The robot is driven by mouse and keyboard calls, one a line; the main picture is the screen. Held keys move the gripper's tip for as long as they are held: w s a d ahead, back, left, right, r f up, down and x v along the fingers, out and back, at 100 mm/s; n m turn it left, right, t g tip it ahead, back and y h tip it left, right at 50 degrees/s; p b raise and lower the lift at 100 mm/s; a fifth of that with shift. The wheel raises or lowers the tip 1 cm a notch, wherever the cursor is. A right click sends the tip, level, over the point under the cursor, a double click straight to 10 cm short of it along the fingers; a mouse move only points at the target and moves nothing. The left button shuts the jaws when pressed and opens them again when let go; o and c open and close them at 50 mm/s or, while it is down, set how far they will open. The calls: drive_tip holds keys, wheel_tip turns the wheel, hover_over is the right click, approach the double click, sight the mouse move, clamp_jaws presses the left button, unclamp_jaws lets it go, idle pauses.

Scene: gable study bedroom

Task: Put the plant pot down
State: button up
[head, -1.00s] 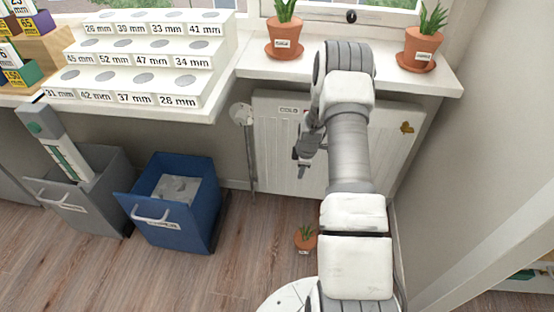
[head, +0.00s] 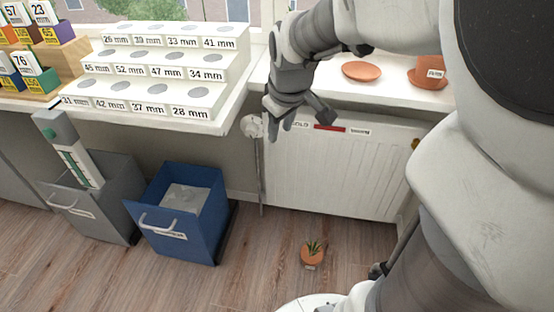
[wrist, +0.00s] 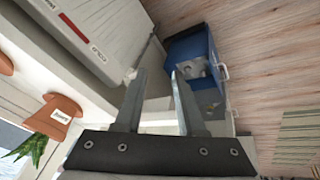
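My gripper (head: 280,122) is in front of the windowsill's left end and the radiator. In the wrist view its two fingers (wrist: 157,72) stand apart with nothing between them. In the wrist view a labelled pot (wrist: 55,117) with green leaves stands on the sill, beside the fingers.
The white radiator (head: 340,175) hangs under the windowsill (head: 400,102). A white stepped rack (head: 150,88) with millimetre labels stands to the left. Below it are a blue bin (head: 180,235) and a grey bin (head: 105,225). Open floor lies around the floor pot.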

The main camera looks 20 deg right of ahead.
drive_tip(key=s+a+r+m, duration=0.2)
drive_tip(key=s, duration=0.6)
drive_tip(key=s+a+r+m+t, duration=0.1)
drive_tip(key=s+a+r+m, duration=0.1)
drive_tip(key=s, duration=0.7)
drive_tip(key=shift+a+r+m+y, duration=0.25)
drive_tip(key=shift+a+m+y, duration=0.05)
drive_tip(key=shift+a, duration=0.55)
drive_tip(key=shift+r, duration=0.1)
wheel_tip(320, 180, up, 23)
drive_tip(key=p, duration=2.3)
drive_tip(key=shift+w, duration=0.1)
